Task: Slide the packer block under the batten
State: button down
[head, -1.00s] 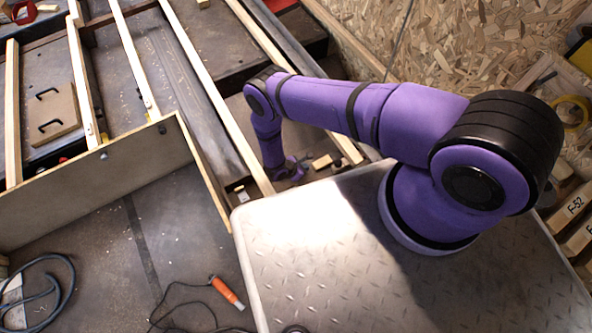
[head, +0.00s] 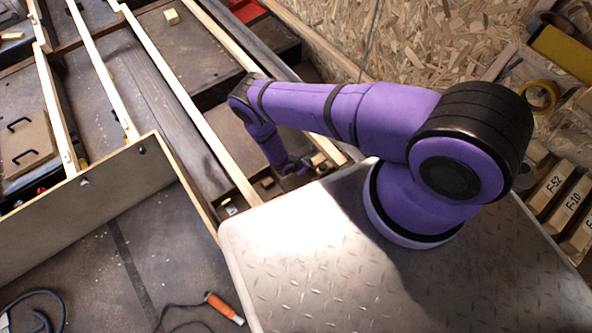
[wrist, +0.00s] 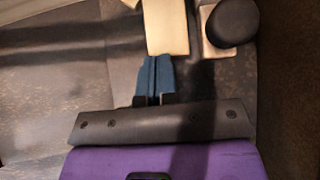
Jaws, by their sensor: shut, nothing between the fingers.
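A pale wooden block (wrist: 166,27), which looks like the packer block, lies directly ahead of my fingertips in the wrist view. In the head view a pale block (head: 318,158) shows beside my gripper (head: 302,167), partly hidden by it. My gripper (wrist: 154,60) is shut and empty, its blue fingers together with their tips at or very near the block's near end; I cannot tell whether they touch. Long pale battens run across the frame; one (head: 200,125) passes left of my gripper. Which batten the task means is unclear, and the block's far end is out of the wrist view.
A dark round knob-like part (wrist: 233,22) stands on a pale piece right of the block. In the head view, a chipboard wall (head: 430,45) rises behind my arm. A wooden panel (head: 90,210) and an orange-handled tool (head: 222,307) are at left.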

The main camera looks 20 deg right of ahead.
aim_at(317, 157)
jog(key=d, duration=0.2)
jog(key=w+d, duration=0.1)
jog(key=d, duration=0.1)
jog(key=shift+d, duration=0.3)
jog(key=a, duration=0.2)
jog(key=s+a, duration=0.1)
jog(key=a, duration=0.1)
jog(key=shift+a, duration=0.1)
jog(key=v, duration=0.9)
jog(key=shift+a+r, duration=0.2)
jog(key=shift+r, duration=0.15)
